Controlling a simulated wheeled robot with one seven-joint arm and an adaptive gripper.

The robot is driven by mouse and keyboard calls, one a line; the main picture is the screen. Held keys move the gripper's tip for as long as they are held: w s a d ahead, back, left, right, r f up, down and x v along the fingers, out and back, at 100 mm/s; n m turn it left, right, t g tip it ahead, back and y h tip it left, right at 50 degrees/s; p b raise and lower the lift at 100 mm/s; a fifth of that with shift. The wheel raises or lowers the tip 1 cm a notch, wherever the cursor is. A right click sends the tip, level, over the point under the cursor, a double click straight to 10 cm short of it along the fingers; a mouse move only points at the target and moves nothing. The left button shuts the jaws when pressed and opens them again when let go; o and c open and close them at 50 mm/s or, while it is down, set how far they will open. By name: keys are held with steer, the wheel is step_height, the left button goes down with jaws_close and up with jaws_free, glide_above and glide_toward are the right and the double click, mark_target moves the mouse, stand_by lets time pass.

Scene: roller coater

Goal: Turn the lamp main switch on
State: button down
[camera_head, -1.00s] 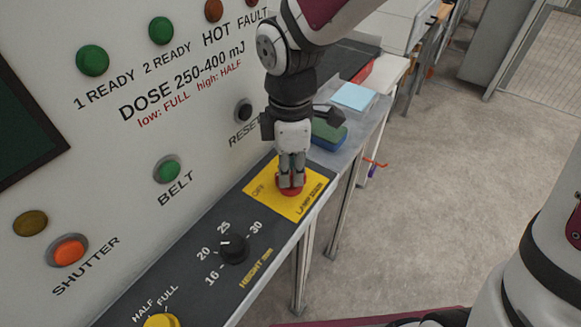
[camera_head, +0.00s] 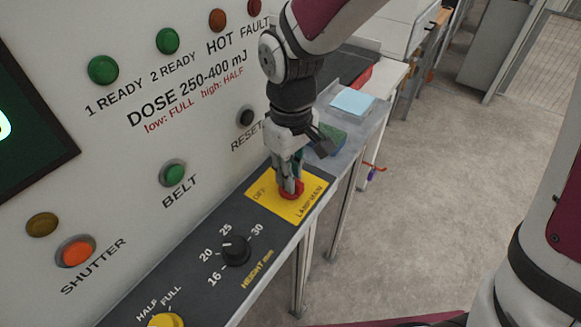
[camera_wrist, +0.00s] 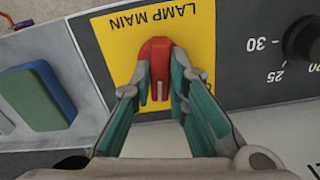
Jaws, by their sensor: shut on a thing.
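The lamp main switch is a red rotary knob (camera_head: 291,189) on a yellow plate (camera_head: 262,205) at the far end of the dark control strip. My gripper (camera_head: 289,183) points down at it, with its fingers on both sides of the red handle. In the wrist view, my gripper (camera_wrist: 160,72) is shut on the red knob (camera_wrist: 157,55), which has a pale pointer mark. The yellow plate (camera_wrist: 203,20) reads LAMP MAIN. The OFF label shows in the head view; the fingers hide part of the plate in the wrist view.
A black height knob (camera_head: 236,251) and a yellow HALF/FULL knob (camera_head: 166,321) sit nearer on the strip. Belt (camera_head: 173,174), reset (camera_head: 245,116) and shutter (camera_head: 76,251) buttons are on the panel. A green-blue sponge (camera_head: 331,136) lies beyond my gripper.

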steer(key=m+p, duration=0.1)
steer(key=m, duration=0.5)
steer(key=shift+m, duration=0.4)
stand_by(0.4)
steer(key=c, duration=1.6)
jaws_free()
steer(key=shift+o, duration=0.2)
step_height(320, 180, up, 12)
